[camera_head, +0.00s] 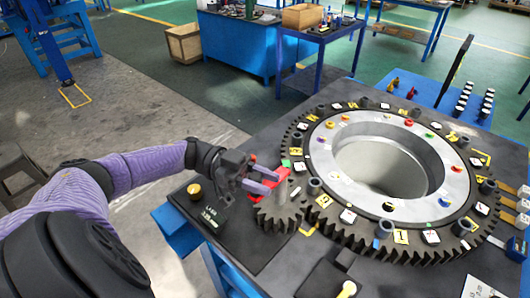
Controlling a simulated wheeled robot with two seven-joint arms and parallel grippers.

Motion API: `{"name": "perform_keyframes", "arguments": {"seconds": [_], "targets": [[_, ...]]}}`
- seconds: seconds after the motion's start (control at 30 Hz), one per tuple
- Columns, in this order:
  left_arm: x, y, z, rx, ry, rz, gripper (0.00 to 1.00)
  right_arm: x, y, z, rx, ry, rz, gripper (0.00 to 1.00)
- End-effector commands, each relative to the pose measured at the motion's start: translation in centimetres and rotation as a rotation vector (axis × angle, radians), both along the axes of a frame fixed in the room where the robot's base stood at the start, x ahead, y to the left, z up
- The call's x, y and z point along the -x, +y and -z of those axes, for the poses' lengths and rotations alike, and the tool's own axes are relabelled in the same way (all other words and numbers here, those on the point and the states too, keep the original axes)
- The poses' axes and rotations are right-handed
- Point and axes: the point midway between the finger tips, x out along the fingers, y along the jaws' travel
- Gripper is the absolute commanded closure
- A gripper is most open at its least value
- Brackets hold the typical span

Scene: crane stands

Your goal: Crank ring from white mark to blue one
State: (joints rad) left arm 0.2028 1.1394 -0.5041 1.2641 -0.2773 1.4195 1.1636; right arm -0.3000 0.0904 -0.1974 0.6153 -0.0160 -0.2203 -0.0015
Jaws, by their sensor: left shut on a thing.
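The large dark toothed ring (330,222) lies flat on the bench around a pale metal inner ring (347,190) with a wide round opening. Small coloured marks dot both; a blue mark (444,202) shows on the inner ring's right front, and white tiles sit on the dark ring. At the ring's left a small toothed pinion (278,222) sits against its teeth, with a red crank arm (281,178) above it. My left gripper (268,181) is shut on the red crank, its fingers partly hiding it. Which white mark is meant cannot be told. My right gripper is out of view.
A dark block with a brass knob (194,190) stands left of the pinion, close to my left arm. A black upright panel (456,66) and black-and-white pegs (487,103) stand behind the ring. Open floor lies left.

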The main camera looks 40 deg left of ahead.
Motion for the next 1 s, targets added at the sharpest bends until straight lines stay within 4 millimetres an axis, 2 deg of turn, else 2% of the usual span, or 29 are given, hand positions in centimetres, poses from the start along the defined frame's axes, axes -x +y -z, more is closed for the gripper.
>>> {"name": "perform_keyframes", "arguments": {"seconds": [0.17, 0.2, 0.33, 0.67, 1.0], "targets": [[0.0, 0.1, -0.1, -0.001, -0.001, -0.002, 1.00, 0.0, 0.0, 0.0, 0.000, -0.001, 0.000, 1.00], [0.0, 0.1, -0.1, -0.001, -0.001, -0.002, 0.56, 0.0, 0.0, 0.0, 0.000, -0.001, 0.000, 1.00], [0.0, 0.1, -0.1, 0.000, 0.000, -0.002, 0.29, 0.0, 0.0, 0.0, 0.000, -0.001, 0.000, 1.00], [0.1, 0.5, 0.1, 0.000, 0.000, -0.001, 0.27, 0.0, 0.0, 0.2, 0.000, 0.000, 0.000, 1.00], [2.0, 8.1, 0.5, -0.003, -0.002, -0.006, 0.27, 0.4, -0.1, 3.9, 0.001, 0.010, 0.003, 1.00]]}}
